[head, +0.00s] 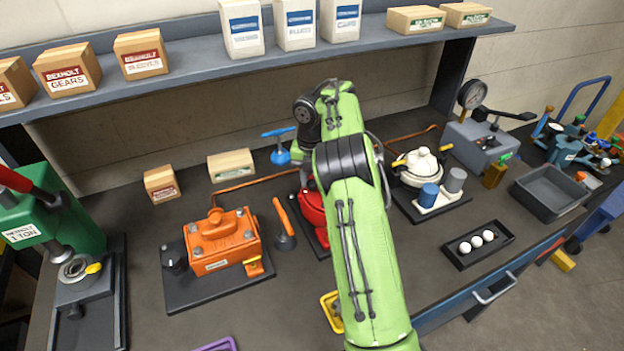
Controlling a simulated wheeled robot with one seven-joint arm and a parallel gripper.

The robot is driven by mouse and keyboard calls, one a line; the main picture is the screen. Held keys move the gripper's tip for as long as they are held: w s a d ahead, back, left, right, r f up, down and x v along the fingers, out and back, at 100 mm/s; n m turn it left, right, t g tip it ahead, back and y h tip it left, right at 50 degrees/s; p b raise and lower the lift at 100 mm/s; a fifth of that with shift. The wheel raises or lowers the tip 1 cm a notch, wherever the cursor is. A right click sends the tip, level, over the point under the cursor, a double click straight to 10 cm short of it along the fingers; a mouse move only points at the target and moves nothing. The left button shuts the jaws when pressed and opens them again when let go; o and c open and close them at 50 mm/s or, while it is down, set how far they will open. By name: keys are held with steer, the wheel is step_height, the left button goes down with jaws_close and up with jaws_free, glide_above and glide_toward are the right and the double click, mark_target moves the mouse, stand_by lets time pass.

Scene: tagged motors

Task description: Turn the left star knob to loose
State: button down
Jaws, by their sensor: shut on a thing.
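My green arm reaches up from the bottom middle in the head view and bends near the back of the bench. A cream motor (418,165) stands right of the arm. I cannot make out a left star knob or its setting, nor any contact with it.
A green press (65,225) stands at the far left. A tray with white balls (478,243) and a grey bin (548,192) are at the right. A shelf (400,32) overhangs the back.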

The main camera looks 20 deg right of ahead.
steer(key=shift+s+f+n, duration=0.1)
steer(key=shift+f+n, duration=0.1)
steer(key=shift+n, duration=0.1)
steer(key=c, duration=1)
jaws_free()
steer(key=shift+o, duration=0.8)
steer(key=shift+r, duration=0.1)
